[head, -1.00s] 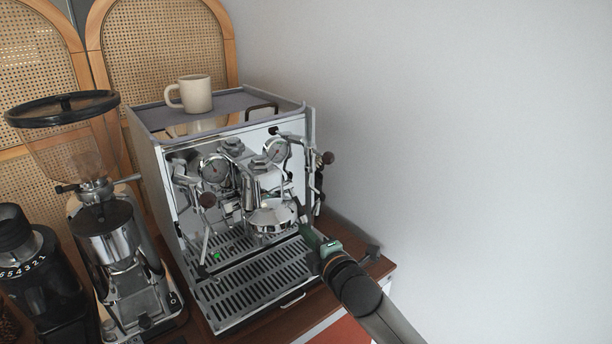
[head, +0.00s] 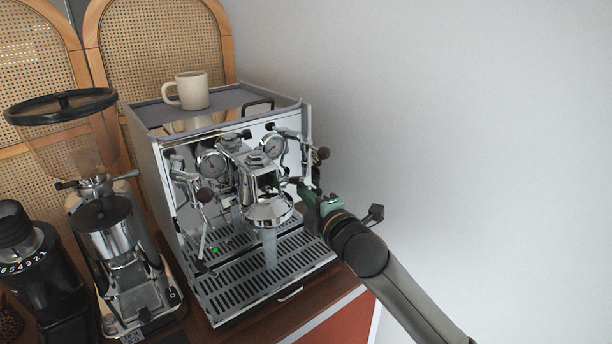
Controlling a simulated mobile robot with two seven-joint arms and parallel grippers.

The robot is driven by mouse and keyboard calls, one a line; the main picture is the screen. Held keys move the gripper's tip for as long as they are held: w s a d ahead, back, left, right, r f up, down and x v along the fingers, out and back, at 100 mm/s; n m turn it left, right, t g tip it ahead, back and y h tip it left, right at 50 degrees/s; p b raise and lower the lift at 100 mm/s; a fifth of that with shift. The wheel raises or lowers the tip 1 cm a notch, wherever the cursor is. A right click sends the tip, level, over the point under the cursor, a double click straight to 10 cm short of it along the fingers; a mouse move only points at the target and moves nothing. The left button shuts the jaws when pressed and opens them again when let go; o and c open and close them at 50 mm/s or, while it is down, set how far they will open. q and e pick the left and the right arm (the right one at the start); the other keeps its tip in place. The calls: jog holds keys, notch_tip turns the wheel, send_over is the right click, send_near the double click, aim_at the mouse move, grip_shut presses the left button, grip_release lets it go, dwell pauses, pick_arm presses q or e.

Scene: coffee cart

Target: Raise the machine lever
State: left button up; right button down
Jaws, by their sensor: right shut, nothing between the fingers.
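The chrome espresso machine (head: 172,210) stands on the wooden cart top, with its group head (head: 268,209) at the front centre. My right gripper (head: 303,190) comes in from the lower right. It is shut with nothing between its fingers, and its tips are close to the right side of the group head. The machine lever is small here and mostly hidden around my fingertips; I cannot tell whether they touch it. A pale stream (head: 269,246) runs from under the group head down to the drip tray (head: 237,298). My left gripper is not in view.
A cream mug (head: 193,92) stands on top of the machine. A grinder (head: 117,240) and a black appliance (head: 45,285) stand to the left. Knobs and steam wands flank the group head. The plain wall (head: 480,120) is at the right.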

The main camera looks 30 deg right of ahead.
notch_tip(320, 180, up, 3)
jog(key=shift+s+r+t, duration=0.1)
jog(key=shift+s+t, duration=0.05)
jog(key=shift+t, duration=0.25)
jog(key=shift+s+a+f, duration=0.5)
jog(key=shift+s+f, duration=0.15)
jog(key=shift+s, duration=0.05)
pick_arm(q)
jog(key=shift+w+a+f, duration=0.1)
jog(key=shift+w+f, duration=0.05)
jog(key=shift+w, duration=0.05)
pick_arm(e)
send_near(307, 184)
jog(key=shift+w+a+f, duration=0.3)
jog(key=shift+w+a, duration=0.1)
jog(key=shift+w, duration=0.15)
jog(key=shift+w+a+f, duration=0.35)
jog(key=shift+w+a, duration=0.05)
jog(key=shift+w, duration=0.15)
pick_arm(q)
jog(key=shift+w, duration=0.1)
pick_arm(e)
jog(key=shift+f, duration=0.1)
